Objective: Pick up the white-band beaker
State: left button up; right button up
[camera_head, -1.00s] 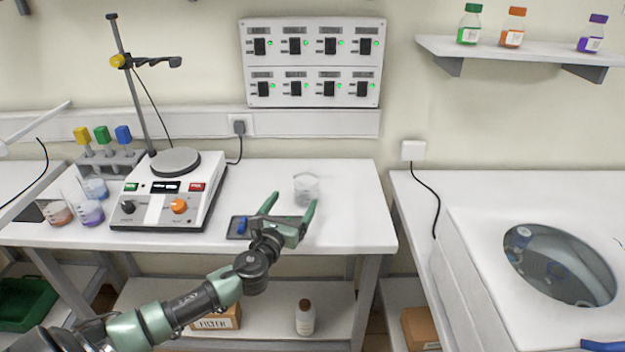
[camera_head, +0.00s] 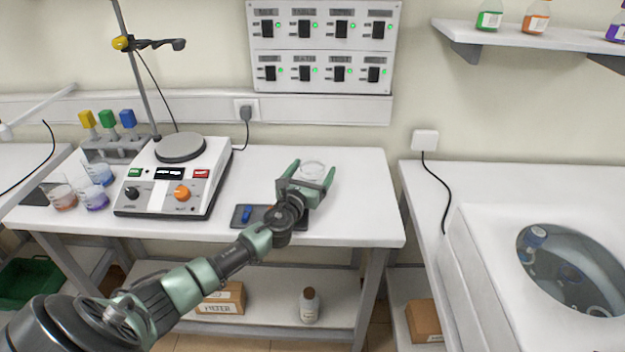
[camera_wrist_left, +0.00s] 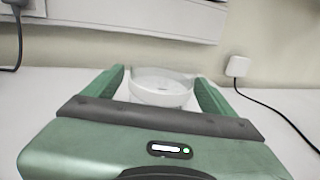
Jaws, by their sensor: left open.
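The white-band beaker (camera_head: 313,169) is a clear glass beaker standing on the white table, right of the hotplate. In the left wrist view the beaker (camera_wrist_left: 161,88) has a pale rim and sits between the two green fingers. My left gripper (camera_head: 312,170) is open, with one finger on each side of the beaker. The gripper (camera_wrist_left: 160,82) hides the beaker's lower front. I cannot tell whether either finger touches the glass. My right gripper is not in view.
A hotplate stirrer (camera_head: 178,180) with a stand is to the left. A dark tray (camera_head: 240,217) with a blue item lies under my arm. Small beakers (camera_head: 97,199) stand at far left. A bath (camera_head: 575,265) is at right. The table's right end is clear.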

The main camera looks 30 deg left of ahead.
pick_arm(q)
jog(key=c, duration=1.5)
